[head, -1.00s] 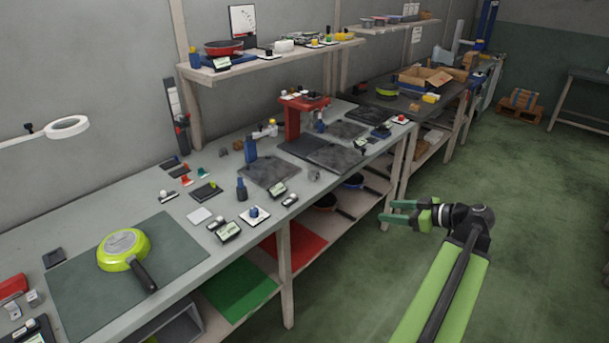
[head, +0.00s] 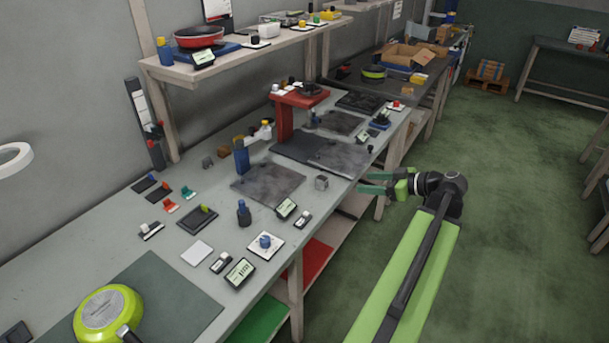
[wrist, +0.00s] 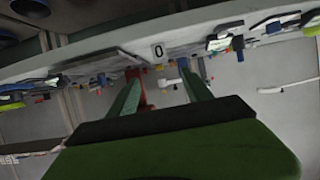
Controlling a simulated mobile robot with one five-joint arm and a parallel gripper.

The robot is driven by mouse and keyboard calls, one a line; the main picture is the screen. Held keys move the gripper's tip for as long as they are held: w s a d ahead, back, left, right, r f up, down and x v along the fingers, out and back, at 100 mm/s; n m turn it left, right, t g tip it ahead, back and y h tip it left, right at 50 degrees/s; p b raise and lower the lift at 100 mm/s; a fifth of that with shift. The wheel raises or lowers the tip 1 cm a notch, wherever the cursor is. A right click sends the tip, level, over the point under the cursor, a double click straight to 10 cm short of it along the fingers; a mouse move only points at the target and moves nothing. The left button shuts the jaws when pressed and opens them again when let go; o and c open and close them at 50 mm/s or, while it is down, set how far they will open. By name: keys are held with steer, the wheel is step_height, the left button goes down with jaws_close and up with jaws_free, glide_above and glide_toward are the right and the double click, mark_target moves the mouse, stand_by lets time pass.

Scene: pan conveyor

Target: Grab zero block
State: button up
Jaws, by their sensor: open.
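A small grey cube (head: 321,183) sits on the bench near its front edge, right of a dark slate-like plate. In the wrist view a pale block marked "0" (wrist: 158,50) shows near the bench edge, between and beyond my fingers. The cube in the head view looks like this same block, but its mark is too small to read there. My gripper (head: 363,183) is open and empty, off the front of the bench, to the right of the cube and apart from it. Its two green fingers also show in the wrist view (wrist: 159,77).
Dark plates (head: 268,184) lie on the bench (head: 160,245) left of and behind the cube. A red stand (head: 284,120) rises behind. Small displays (head: 286,208) and a blue-knobbed switch (head: 265,243) are nearer. Green floor (head: 510,220) is open on the right.

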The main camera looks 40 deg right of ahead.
mark_target(327, 180)
steer(key=b+x, duration=0.4)
steer(key=x, duration=0.8)
steer(key=shift+w+b, duration=0.35)
steer(key=shift+w, duration=0.1)
steer(key=shift+w+a, duration=0.1)
steer(key=shift+w, duration=0.1)
steer(key=b+x, duration=0.2)
steer(key=x, duration=0.3)
steer(key=shift+f, duration=0.15)
jaws_close()
